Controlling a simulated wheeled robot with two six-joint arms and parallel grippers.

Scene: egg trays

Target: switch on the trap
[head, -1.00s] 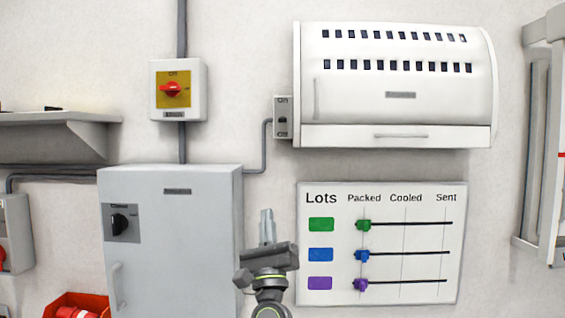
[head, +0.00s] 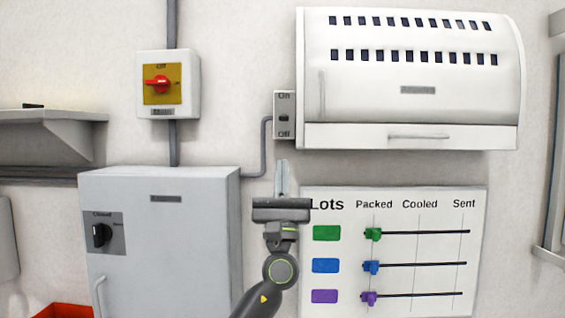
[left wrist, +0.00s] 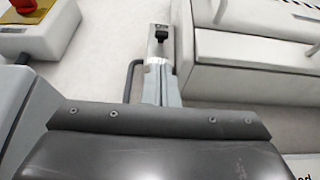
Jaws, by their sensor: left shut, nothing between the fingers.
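The trap (head: 410,105) is a white wall-mounted case with two rows of dark slots, seen in the head view. Its switch plate (head: 284,102), marked On at the top and Off at the bottom, is on its left side. A small dark toggle (head: 284,118) sits near mid-plate; I cannot tell its setting. My left gripper (head: 282,164) is shut and empty, pointing up just below the plate. In the left wrist view the gripper's fingers (left wrist: 159,66) point at the black toggle (left wrist: 160,34), which stands out above their tips. My right gripper is not in view.
A yellow panel with a red rotary knob (head: 157,84) is on the wall to the left. A grey cabinet (head: 170,235) with a black dial stands below it. A Lots board (head: 420,275) with coloured sliders hangs under the trap. A conduit (head: 266,145) runs beside the switch plate.

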